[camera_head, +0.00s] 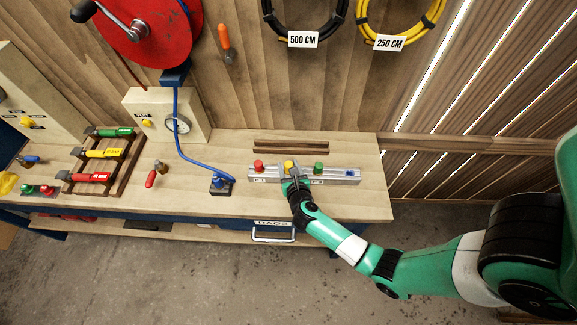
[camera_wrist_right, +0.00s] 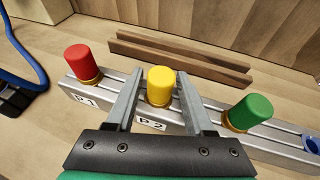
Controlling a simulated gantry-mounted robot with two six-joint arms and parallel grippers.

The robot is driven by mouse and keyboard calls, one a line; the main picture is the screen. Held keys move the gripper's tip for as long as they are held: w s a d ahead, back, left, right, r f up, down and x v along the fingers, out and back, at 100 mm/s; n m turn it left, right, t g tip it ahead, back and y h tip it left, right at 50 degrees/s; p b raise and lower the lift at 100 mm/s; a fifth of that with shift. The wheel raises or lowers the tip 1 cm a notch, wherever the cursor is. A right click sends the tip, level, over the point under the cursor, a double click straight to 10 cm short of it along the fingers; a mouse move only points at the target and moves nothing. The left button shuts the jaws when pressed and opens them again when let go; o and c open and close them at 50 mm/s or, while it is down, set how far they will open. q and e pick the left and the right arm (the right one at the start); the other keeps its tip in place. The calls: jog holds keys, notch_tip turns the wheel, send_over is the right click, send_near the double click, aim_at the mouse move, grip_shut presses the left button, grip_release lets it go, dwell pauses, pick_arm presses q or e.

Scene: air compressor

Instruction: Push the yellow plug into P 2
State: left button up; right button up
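The yellow plug (camera_wrist_right: 160,86) stands on the grey metal rail at the P 2 label (camera_wrist_right: 150,124); it also shows in the head view (camera_head: 289,164). Whether it is fully seated cannot be told. My right gripper (camera_wrist_right: 158,85) is open, with one finger on each side of the yellow plug and a gap visible on both sides. In the head view my right gripper (camera_head: 291,178) reaches the rail (camera_head: 335,171) from the front. My left gripper is not in view.
A red plug (camera_wrist_right: 82,62) at P 1 stands left of the yellow one, and a green plug (camera_wrist_right: 248,112) stands right. A blue piece (camera_head: 350,173) is at the rail's right end. Wooden strips (camera_wrist_right: 180,58) lie behind. A blue hose (camera_head: 178,125) lies to the left.

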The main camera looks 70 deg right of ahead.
jog(key=shift+o, duration=1.1)
jog(key=p+v, duration=0.2)
jog(key=v, duration=0.9)
jog(key=shift+s+a+p, duration=0.25)
jog(key=shift+p, duration=0.05)
